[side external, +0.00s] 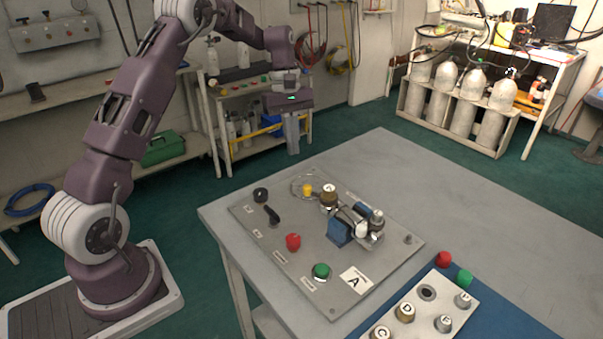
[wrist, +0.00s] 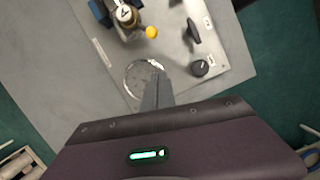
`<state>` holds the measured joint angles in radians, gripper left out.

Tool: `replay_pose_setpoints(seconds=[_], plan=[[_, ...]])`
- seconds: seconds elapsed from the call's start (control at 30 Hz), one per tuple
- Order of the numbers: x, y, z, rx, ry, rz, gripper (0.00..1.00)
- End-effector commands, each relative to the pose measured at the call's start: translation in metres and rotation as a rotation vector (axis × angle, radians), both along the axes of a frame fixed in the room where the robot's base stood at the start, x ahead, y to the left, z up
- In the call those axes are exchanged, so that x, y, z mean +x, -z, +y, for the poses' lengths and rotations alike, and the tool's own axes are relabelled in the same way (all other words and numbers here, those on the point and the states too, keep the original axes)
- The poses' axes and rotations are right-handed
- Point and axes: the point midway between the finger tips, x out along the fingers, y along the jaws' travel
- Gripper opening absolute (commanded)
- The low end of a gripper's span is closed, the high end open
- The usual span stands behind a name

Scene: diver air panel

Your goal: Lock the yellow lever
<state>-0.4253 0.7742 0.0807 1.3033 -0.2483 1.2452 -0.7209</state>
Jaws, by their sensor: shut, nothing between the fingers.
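The yellow knob (side external: 308,189), seemingly the end of the yellow lever, sits on the grey panel (side external: 262,240) near its back edge. It also shows in the wrist view (wrist: 151,32), beside a round brass-coloured fitting (wrist: 126,16). The lever's arm is too small to make out. My gripper (side external: 292,150) is shut and empty, held above and behind the panel, clear of the knob. In the wrist view the shut fingers (wrist: 158,90) overlap a thin round outline (wrist: 130,78) on the panel, short of the knob.
A black lever (side external: 272,215), black knob (side external: 261,195), red knob (side external: 293,241) and green button (side external: 321,271) are on the panel. The table's far right (side external: 440,180) is clear.

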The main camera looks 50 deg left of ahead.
Motion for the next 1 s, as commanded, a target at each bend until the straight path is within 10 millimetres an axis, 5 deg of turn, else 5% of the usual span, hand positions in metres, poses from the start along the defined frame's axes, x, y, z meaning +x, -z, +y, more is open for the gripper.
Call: replay_pose_setpoints(seconds=[0.27, 0.5, 1.0], plan=[[-0.005, 0.059, -0.015, -0.002, 0.002, 0.003, 0.0], [-0.013, 0.055, -0.047, 0.0, 0.002, 0.0, 0.0], [-0.015, 0.055, -0.052, 0.0, -0.005, 0.0, 0.0]])
